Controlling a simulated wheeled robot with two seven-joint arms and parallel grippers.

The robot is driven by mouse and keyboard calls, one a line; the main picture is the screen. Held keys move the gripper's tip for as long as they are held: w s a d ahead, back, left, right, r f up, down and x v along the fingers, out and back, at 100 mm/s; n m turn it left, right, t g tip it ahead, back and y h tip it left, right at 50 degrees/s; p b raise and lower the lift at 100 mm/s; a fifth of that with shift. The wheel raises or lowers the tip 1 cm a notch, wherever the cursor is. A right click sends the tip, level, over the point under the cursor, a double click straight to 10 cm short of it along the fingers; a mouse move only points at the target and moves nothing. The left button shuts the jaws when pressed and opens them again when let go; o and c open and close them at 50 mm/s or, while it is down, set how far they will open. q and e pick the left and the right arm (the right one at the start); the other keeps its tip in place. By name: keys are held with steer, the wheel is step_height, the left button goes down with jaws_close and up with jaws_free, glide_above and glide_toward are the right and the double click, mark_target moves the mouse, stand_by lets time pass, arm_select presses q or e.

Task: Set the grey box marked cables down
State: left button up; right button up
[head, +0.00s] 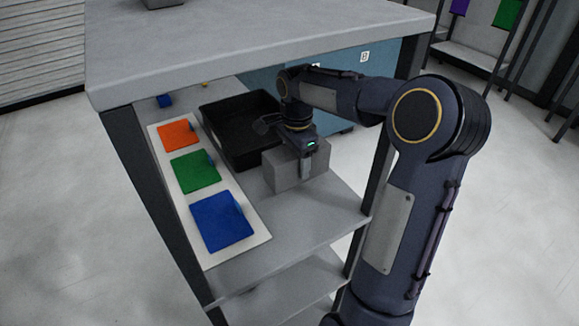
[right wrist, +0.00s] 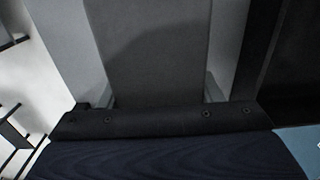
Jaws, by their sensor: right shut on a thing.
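The grey box (head: 284,172) is at the shelf under the tabletop, right beside the black tray. No cables marking is readable on the sides that show. My right gripper (head: 306,168) is shut on the grey box from above. I cannot tell whether the box's underside touches the shelf (head: 300,222). In the right wrist view the grey box (right wrist: 150,45) fills the middle, between the fingers (right wrist: 212,88). My left gripper is not in view.
A black tray (head: 215,150) stands on the shelf left of the box. A white board (head: 252,232) with orange, green and blue squares lies along the left side. The tabletop (head: 250,45) overhangs the shelf. A dark post (head: 380,165) stands at right. The shelf's front is clear.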

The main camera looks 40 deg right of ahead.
steer(key=shift+f, duration=1.9)
steer(key=o, duration=1.4)
steer(key=shift+f, duration=0.2)
steer(key=shift+r, duration=0.7)
step_height(320, 180, up, 6)
steer(key=shift+a+r, duration=0.1)
steer(key=s+a+f+n+t+y, duration=0.1)
steer(key=s+a+n+t, duration=0.1)
steer(key=s+a+n, duration=0.4)
steer(key=s+a+n+t+y, duration=0.1)
steer(key=s+a+n, duration=0.4)
steer(key=s, duration=0.3)
steer(key=s+a+f+n+t+y, duration=0.1)
steer(key=s+a+n+t, duration=0.1)
steer(key=s+a+n, duration=0.4)
steer(key=shift+s+a+f+n+t+y, duration=0.3)
steer(key=shift+s+a+y, duration=0.1)
steer(key=shift+s, duration=0.1)
